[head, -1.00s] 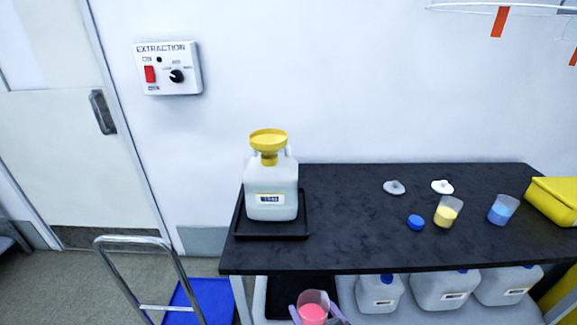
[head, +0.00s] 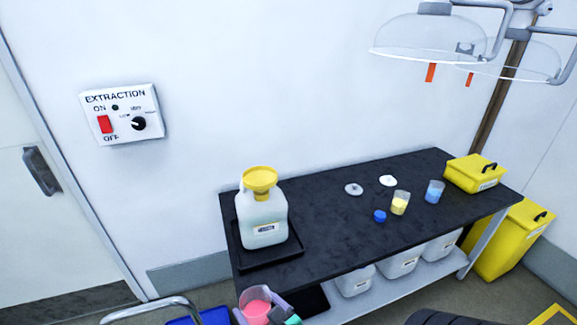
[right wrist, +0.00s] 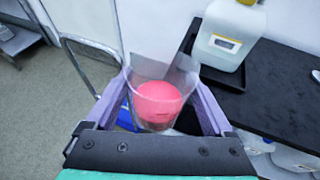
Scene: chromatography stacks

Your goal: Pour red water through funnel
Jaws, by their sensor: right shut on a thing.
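My right gripper (head: 262,314) is shut on a clear beaker of red-pink water (head: 256,309), low in the head view in front of the bench. The right wrist view shows the beaker (right wrist: 158,100) between the two purple fingers (right wrist: 160,112), close to upright. A yellow funnel (head: 260,180) sits in the neck of a white jerrycan (head: 262,217) with a label. The jerrycan stands on a black tray (head: 285,252) at the bench's left end; it also shows in the right wrist view (right wrist: 222,40). My left gripper is out of view.
The dark bench (head: 330,215) carries a yellow beaker (head: 400,203), a blue beaker (head: 434,191), a blue cap (head: 380,216), two pale lids and a yellow box (head: 474,174). Jerrycans (head: 400,263) stand on the lower shelf. A metal-handled cart (head: 150,310) is at lower left.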

